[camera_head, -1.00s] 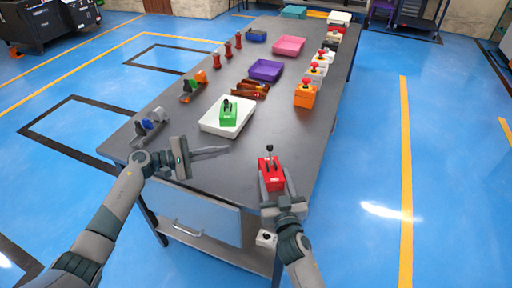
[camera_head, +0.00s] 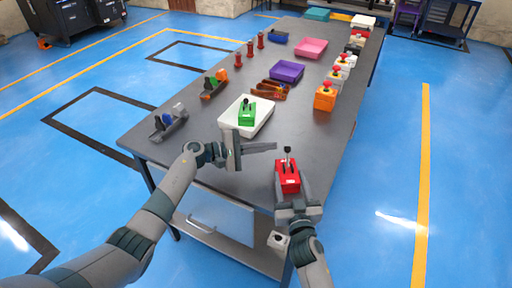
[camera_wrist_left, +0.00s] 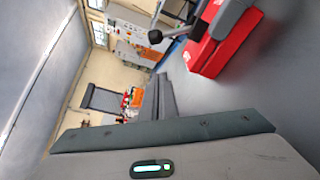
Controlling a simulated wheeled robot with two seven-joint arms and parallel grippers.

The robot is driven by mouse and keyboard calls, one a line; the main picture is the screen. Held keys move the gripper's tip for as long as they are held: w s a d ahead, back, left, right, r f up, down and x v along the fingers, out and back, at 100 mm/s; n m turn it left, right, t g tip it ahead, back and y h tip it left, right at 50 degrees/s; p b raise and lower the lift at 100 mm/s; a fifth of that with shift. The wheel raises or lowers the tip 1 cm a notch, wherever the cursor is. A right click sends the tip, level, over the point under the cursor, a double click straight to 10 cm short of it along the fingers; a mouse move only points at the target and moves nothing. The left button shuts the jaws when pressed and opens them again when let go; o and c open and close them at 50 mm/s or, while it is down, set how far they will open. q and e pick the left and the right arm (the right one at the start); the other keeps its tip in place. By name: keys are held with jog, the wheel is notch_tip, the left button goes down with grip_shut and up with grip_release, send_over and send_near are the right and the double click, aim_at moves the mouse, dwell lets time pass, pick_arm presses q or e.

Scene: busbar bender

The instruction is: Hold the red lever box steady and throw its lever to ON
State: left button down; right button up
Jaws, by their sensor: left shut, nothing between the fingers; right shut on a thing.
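The red lever box (camera_head: 288,178) stands near the front edge of the grey table. Its lever, with a dark knob (camera_head: 287,150), sticks up from the top. My right gripper (camera_head: 289,184) is shut on the box, with its fingers along the sides. My left gripper (camera_head: 276,147) is shut and empty, its fingertips just left of the lever and seemingly apart from it. In the left wrist view, the red box (camera_wrist_left: 225,35) is at the upper right and the lever's black knob (camera_wrist_left: 155,37) is left of it. Any ON marking is too small to read.
A white tray (camera_head: 234,131) with a green lever box (camera_head: 247,114) lies behind my left gripper. Orange and white boxes with red buttons line the right table edge, the orange one (camera_head: 324,101) nearest. Purple (camera_head: 287,70) and pink (camera_head: 311,47) trays lie farther back.

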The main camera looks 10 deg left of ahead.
aim_at(288, 157)
pick_arm(q)
jog(key=s+d+r, duration=0.1)
jog(key=s+d, duration=0.1)
jog(key=shift+s+d+r, duration=0.2)
jog(key=shift+s+r, duration=0.1)
jog(key=shift+r, duration=0.1)
jog(key=shift+s+d+r, duration=0.1)
jog(key=shift+s+r, duration=0.25)
dwell(0.9)
jog(key=shift+m, duration=0.7)
jog(key=s, duration=0.1)
jog(key=s+r, duration=0.1)
jog(key=s+d, duration=0.1)
jog(key=shift+s+r, duration=0.3)
jog(key=shift+s, duration=0.05)
jog(key=shift+a, duration=0.1)
